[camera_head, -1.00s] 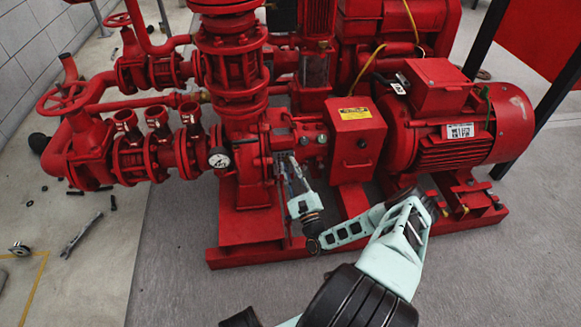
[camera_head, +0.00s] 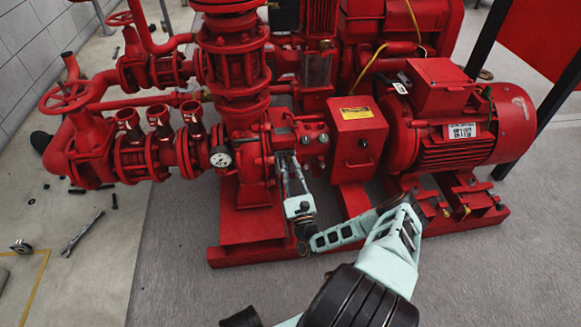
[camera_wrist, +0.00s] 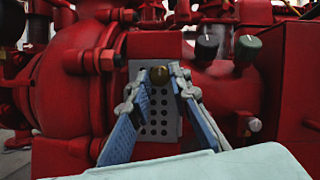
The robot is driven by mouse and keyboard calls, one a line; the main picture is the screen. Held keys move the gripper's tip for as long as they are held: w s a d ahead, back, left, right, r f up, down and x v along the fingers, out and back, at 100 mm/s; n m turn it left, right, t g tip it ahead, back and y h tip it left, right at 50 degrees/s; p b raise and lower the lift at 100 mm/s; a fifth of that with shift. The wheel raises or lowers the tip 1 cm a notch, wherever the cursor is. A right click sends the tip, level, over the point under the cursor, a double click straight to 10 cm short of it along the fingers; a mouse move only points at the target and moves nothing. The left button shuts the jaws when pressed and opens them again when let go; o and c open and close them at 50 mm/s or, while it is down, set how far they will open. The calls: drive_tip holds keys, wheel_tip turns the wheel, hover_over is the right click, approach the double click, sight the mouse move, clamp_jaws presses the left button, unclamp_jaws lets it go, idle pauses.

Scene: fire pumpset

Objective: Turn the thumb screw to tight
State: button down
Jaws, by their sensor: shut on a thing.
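The thumb screw (camera_wrist: 159,75) shows in the wrist view as a small round brass-brown knob. It sits at the top of a grey perforated plate (camera_wrist: 168,115) on the red pump body. My gripper (camera_wrist: 159,74) has one blue-padded finger on each side of the knob, with the tips at its height. The fingers are spread around it and closed on it. In the head view my gripper (camera_head: 283,158) reaches up to the pump's front. The knob is too small to make out there, and its turn angle cannot be told.
A red box with a yellow label (camera_head: 356,138) is close to my gripper's right. A pressure gauge (camera_head: 221,157) is at its left. Open floor lies in front.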

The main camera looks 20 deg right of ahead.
drive_tip(key=shift+r, duration=0.1)
drive_tip(key=c, duration=1.8)
unclamp_jaws()
drive_tip(key=shift+o, duration=0.2)
